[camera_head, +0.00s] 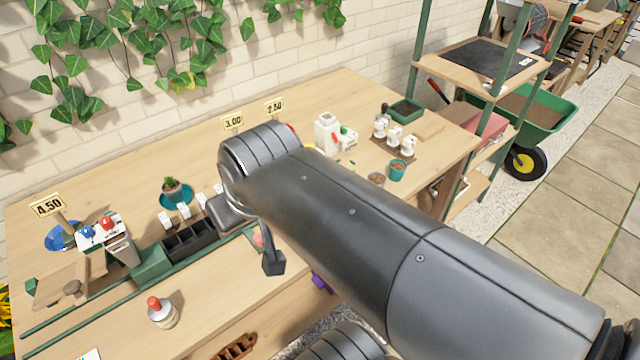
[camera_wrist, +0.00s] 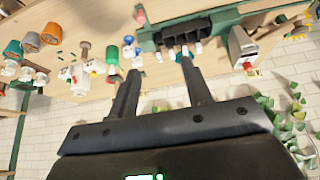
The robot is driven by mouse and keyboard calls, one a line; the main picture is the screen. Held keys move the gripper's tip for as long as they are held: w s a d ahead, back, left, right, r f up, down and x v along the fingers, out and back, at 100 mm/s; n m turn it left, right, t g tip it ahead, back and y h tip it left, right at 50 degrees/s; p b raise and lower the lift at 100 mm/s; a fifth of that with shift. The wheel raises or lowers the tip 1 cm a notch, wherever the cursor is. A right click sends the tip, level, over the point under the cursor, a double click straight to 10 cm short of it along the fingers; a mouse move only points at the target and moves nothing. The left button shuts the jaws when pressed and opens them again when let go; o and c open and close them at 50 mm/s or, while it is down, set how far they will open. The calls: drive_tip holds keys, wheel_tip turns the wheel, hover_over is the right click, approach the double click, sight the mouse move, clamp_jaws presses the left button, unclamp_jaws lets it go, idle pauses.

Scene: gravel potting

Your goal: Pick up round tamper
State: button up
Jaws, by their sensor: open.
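My gripper (camera_wrist: 159,66) is open in the wrist view, its two dark fingers apart with nothing between them. It is above the workbench (camera_head: 330,95). In the head view my arm hides most of it; one dark finger (camera_head: 273,262) shows below the arm. In the wrist view a small brown knob-topped piece (camera_wrist: 83,49), which may be the round tamper, stands left of the fingers, apart from them.
A black cell tray (camera_head: 190,241) sits beside a green rail. A bottle with a red cap (camera_head: 162,312) stands near the front edge. Small cups (camera_head: 397,170) and white dispensers (camera_head: 327,133) stand to the right. A potted cactus (camera_head: 173,190) is near the wall.

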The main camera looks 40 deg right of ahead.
drive_tip(key=w+d+f+t+h, duration=0.1)
drive_tip(key=w+d+f, duration=0.2)
drive_tip(key=w+d, duration=0.3)
drive_tip(key=w+d+f+m+t+h, duration=0.1)
drive_tip(key=w+d+f+h, duration=0.2)
drive_tip(key=d, duration=0.5)
drive_tip(key=w+d+f+t, duration=0.1)
drive_tip(key=w+d+f, duration=0.2)
drive_tip(key=w+d, duration=0.3)
drive_tip(key=s+d+f+t, duration=0.1)
drive_tip(key=d+f, duration=0.2)
drive_tip(key=f, duration=0.1)
drive_tip(key=s+d+f+t+y, duration=0.1)
drive_tip(key=d+f+t, duration=0.1)
drive_tip(key=f, duration=0.3)
drive_tip(key=d+f+t+y, duration=0.1)
drive_tip(key=d+f, duration=0.3)
drive_tip(key=d, duration=0.1)
drive_tip(key=shift+s+f+m, duration=0.25)
drive_tip(key=shift+s+m, duration=0.05)
drive_tip(key=shift+s, duration=0.1)
drive_tip(key=shift+t, duration=0.3)
drive_tip(key=x, duration=0.5)
drive_tip(key=shift+a, duration=0.1)
drive_tip(key=x, duration=0.5)
drive_tip(key=shift+w+d, duration=0.35)
drive_tip(key=shift+c, duration=0.6)
clamp_jaws()
